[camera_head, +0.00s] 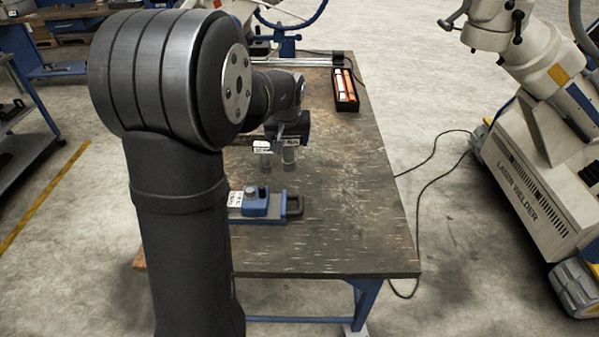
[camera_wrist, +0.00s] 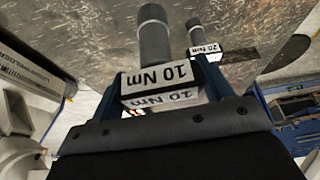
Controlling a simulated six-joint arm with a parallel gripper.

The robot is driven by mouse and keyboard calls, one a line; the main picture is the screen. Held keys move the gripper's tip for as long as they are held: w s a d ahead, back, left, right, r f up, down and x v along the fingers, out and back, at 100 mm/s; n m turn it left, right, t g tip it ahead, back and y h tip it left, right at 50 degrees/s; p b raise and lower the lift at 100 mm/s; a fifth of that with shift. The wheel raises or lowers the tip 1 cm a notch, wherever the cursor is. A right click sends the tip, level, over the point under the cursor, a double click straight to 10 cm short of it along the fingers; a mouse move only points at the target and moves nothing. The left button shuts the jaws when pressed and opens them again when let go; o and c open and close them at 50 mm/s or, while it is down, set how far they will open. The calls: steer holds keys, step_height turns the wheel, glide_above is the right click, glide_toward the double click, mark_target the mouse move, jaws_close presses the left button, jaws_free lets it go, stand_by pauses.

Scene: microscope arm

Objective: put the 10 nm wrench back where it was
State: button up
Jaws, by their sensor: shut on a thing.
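The 10 Nm wrench, a white-labelled block (camera_wrist: 160,82) with a grey cylindrical handle (camera_wrist: 154,38), is between the two blue fingers of my gripper (camera_wrist: 168,84) in the wrist view. The gripper is shut on the block. The 20 Nm wrench (camera_wrist: 203,50), a similar labelled piece with a thinner-looking grey cylinder, is farther off and apart from it. In the head view two labelled grey pieces show below my wrist, side by side; the right one (camera_head: 290,156) seems to be in my gripper. My fingers are mostly hidden there by my arm.
A blue fixture with a knob and dark handle (camera_head: 262,203) sits on the worn table (camera_head: 350,215) nearer the camera. A black box of orange and white tubes (camera_head: 345,92) stands at the back right. The table's right side is clear. A laser welder (camera_head: 530,180) stands beyond it.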

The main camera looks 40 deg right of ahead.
steer(key=s+d+f, duration=0.2)
steer(key=s+d, duration=0.5)
steer(key=d, duration=0.5)
steer(key=w+f, duration=1)
steer(key=w, duration=0.1)
steer(key=shift+a+f, duration=0.3)
steer(key=shift+a, duration=0.15)
steer(key=shift+f, duration=0.15)
steer(key=o, duration=1.3)
steer(key=shift+c, duration=0.2)
steer(key=v, duration=1.2)
